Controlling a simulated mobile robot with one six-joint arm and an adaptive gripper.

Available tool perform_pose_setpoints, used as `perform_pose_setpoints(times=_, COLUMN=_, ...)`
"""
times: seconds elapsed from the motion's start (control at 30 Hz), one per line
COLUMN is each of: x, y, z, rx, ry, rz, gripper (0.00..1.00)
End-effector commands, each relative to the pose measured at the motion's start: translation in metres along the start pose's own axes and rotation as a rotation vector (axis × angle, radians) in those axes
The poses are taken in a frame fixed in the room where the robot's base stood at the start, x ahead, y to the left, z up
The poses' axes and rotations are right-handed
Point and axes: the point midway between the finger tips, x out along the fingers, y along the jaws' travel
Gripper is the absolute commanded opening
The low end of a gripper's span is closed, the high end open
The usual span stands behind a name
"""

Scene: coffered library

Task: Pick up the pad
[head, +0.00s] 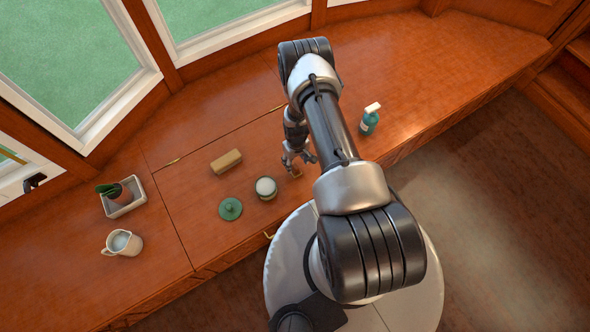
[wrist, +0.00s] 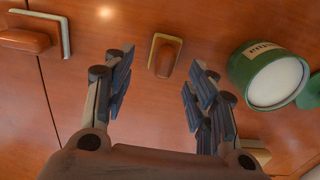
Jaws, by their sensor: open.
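A small pad (wrist: 165,55) with a brown raised grip and a yellowish edge lies on the wooden desk, between and beyond my fingertips in the wrist view. In the head view a small brown piece of it shows (head: 296,175) just below my gripper (head: 297,160), partly covered by the fingers. My gripper, also in the wrist view (wrist: 161,78), is open and empty, with its fingers on either side of the pad's line. I cannot tell how high the fingertips are above the desk.
A green jar (wrist: 272,78) stands close to the pad; its lid (head: 230,209) lies beside it. A tan block (head: 226,161), a teal bottle (head: 369,121), a white jug (head: 123,243) and a planter tray (head: 126,208) share the desk. A second brown piece (wrist: 28,40) with a whitish edge lies left.

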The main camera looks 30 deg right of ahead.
Motion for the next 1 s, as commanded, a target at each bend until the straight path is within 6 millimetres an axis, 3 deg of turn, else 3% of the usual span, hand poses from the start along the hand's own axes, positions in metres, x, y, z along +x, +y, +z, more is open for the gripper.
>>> perform_pose_setpoints(times=0.27, x=0.043, y=-0.006, z=0.001, rx=-0.001, ry=-0.001, rz=0.000, gripper=0.52)
perform_pose_setpoints(times=0.53, x=0.045, y=-0.006, z=0.001, rx=0.000, ry=0.000, rz=0.000, gripper=0.51)
perform_pose_setpoints(times=1.0, x=0.045, y=-0.006, z=0.001, rx=0.000, ry=0.000, rz=0.000, gripper=0.20)
